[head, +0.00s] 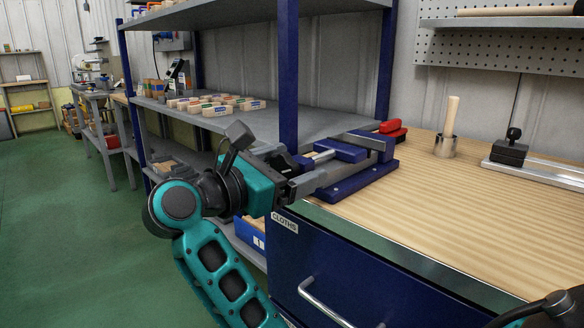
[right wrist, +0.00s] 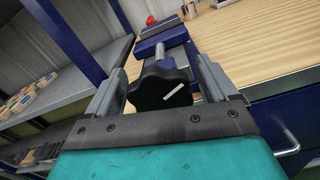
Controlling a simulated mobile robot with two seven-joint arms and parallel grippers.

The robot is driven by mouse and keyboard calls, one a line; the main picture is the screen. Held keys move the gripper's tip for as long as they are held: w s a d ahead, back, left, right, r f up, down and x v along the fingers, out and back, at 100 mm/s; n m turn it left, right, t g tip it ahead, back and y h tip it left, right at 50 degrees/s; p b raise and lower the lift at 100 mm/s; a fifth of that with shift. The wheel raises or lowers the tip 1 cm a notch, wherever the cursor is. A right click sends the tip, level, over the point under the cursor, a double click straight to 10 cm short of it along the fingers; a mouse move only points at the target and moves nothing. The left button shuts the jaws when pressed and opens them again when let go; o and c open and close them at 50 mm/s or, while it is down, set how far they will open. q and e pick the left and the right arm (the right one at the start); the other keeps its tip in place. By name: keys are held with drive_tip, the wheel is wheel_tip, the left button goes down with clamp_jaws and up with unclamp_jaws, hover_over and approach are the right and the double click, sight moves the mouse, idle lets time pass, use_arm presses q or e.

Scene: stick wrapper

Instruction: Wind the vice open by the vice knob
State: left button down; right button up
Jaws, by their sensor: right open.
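The blue vice (head: 362,178) with grey jaws stands on the near left corner of the wooden bench. Its grey screw also shows in the right wrist view (right wrist: 160,52). The black lobed vice knob (right wrist: 160,90) with a white mark sits at the near end of the screw. My right gripper (head: 312,177) is at the knob end of the vice. It is open, and in the right wrist view its two fingers (right wrist: 162,66) stand on either side of the knob, with visible gaps. In the head view the knob is mostly hidden by the gripper. My left gripper is not in view.
A red object (head: 391,128) lies behind the vice. A metal cup with a wooden stick (head: 445,146) and a rail with a black clamp (head: 510,150) are on the bench (head: 440,210). A blue shelf post (head: 288,75) stands close left of the vice. Wooden blocks (head: 215,105) sit on the shelf.

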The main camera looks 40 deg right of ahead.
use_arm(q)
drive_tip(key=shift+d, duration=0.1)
use_arm(e)
drive_tip(key=shift+d, duration=0.15)
drive_tip(key=shift+c, duration=0.3)
drive_tip(key=c, duration=0.9)
drive_tip(key=shift+r+n+p, duration=0.1)
drive_tip(key=shift+n+p, duration=0.4)
drive_tip(key=shift+n, duration=0.3)
drive_tip(key=shift+w+n+p, duration=0.1)
drive_tip(key=shift+n+p, duration=0.75)
drive_tip(key=shift+n, duration=0.35)
drive_tip(key=shift+c, duration=0.2)
drive_tip(key=shift+n+p, duration=0.3)
drive_tip(key=shift+n, duration=0.6)
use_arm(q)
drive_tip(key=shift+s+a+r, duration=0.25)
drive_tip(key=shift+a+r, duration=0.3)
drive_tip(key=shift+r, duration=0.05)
